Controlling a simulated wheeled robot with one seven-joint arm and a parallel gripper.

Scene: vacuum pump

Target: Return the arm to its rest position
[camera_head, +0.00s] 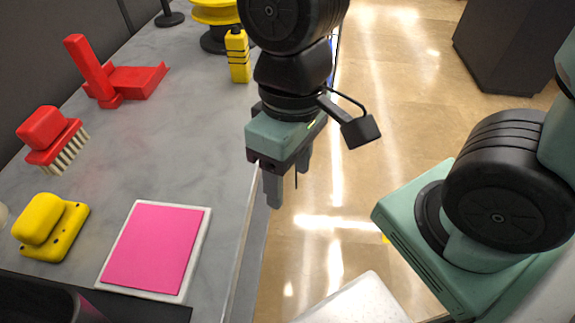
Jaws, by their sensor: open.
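My gripper (287,180) hangs from my arm near the middle of the head view, fingers pointing down. It is open, and nothing shows between its fingers. It is over or just beside the right edge of the grey table (190,125), with the floor behind its fingertips. The arm comes down from the top of the picture, and its upper part is out of view.
On the table are a red dustpan-like tool (125,82), a red brush (52,138), a yellow block-shaped tool (50,228), a pink pad (153,248) and a yellow bottle-like object (238,56). A dark box (505,45) stands at the back right. Floor (400,110) is clear beside the table.

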